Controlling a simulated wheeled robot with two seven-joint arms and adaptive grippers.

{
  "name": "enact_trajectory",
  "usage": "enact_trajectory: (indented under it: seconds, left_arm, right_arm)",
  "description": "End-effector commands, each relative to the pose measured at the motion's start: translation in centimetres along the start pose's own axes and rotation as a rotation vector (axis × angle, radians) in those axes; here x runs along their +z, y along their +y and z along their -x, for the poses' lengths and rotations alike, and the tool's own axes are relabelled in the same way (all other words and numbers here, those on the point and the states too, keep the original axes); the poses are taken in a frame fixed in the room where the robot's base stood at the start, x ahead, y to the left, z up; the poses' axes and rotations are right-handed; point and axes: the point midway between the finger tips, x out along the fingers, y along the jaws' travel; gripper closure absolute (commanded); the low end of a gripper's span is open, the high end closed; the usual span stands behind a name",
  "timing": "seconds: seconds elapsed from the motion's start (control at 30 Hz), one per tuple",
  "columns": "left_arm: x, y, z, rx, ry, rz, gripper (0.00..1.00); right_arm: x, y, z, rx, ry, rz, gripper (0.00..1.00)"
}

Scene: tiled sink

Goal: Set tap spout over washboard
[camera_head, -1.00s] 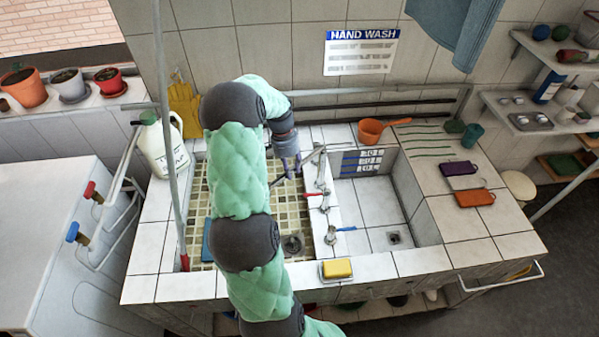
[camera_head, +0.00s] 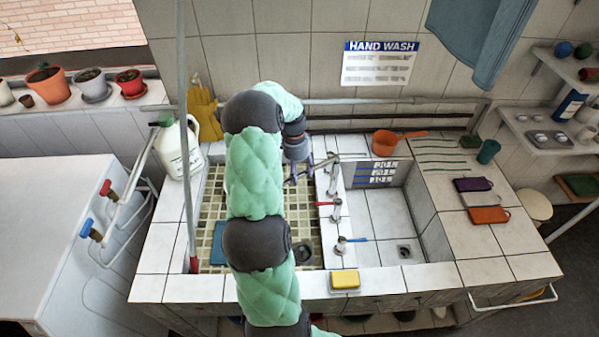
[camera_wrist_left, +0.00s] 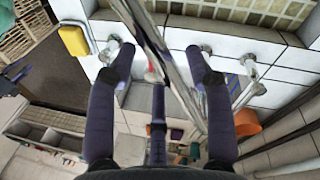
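The silver tap spout (camera_head: 322,164) rises from the ledge between the two basins and points left over the mosaic-tiled left basin (camera_head: 213,205). A blue-and-white slatted panel (camera_head: 376,173), which may be the washboard, stands at the back of the right basin. My left gripper (camera_head: 297,172) is at the spout, partly hidden by my arm. In the left wrist view the spout (camera_wrist_left: 182,88) runs diagonally between the spread purple fingers (camera_wrist_left: 160,78). They stand apart, and I cannot tell whether any finger touches it.
Red (camera_head: 331,203) and blue-handled (camera_head: 350,240) taps stand along the dividing ledge. Yellow soap (camera_head: 345,280) lies at the front edge. An orange pan (camera_head: 385,143) sits behind the right basin. A vertical pole (camera_head: 186,150) and white jug (camera_head: 178,150) are to the left.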

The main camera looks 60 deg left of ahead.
Motion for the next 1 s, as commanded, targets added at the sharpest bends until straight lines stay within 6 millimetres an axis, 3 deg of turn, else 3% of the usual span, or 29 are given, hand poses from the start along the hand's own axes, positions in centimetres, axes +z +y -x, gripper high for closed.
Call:
enact_trajectory:
  seconds: [0.37,1.0]
  left_arm:
    - [0.0,0.0,0.5,-0.001,0.0,0.0,0.45]
    - [-0.1,0.0,10.9,0.0,0.0,0.0,0.45]
  right_arm:
    - [0.0,0.0,0.0,0.0,0.0,0.0,0.57]
    - [0.0,0.0,0.0,0.0,0.0,0.0,0.57]
